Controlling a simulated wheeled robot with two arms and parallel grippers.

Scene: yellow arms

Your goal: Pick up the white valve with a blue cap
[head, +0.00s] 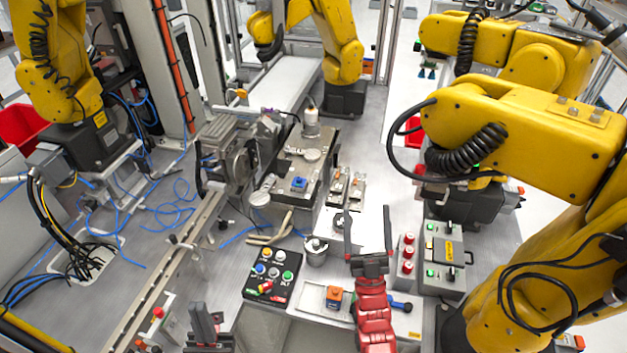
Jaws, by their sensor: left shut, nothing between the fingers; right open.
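A small blue-topped piece (299,184) sits on the metal fixture plate in the middle of the head view. It may be the white valve with a blue cap, but it is too small to be sure, and its white part is not clear. My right gripper (368,230) is open and empty, with its two dark fingers spread. It is in front of and to the right of the blue-topped piece, well apart from it. My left gripper (204,316) is shut and empty at the bottom edge, far from the piece.
A button panel (270,277) and a round metal pot (316,251) lie between my grippers. An orange block (334,297) is left of my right arm. Yellow robot arms (530,125) crowd the right side.

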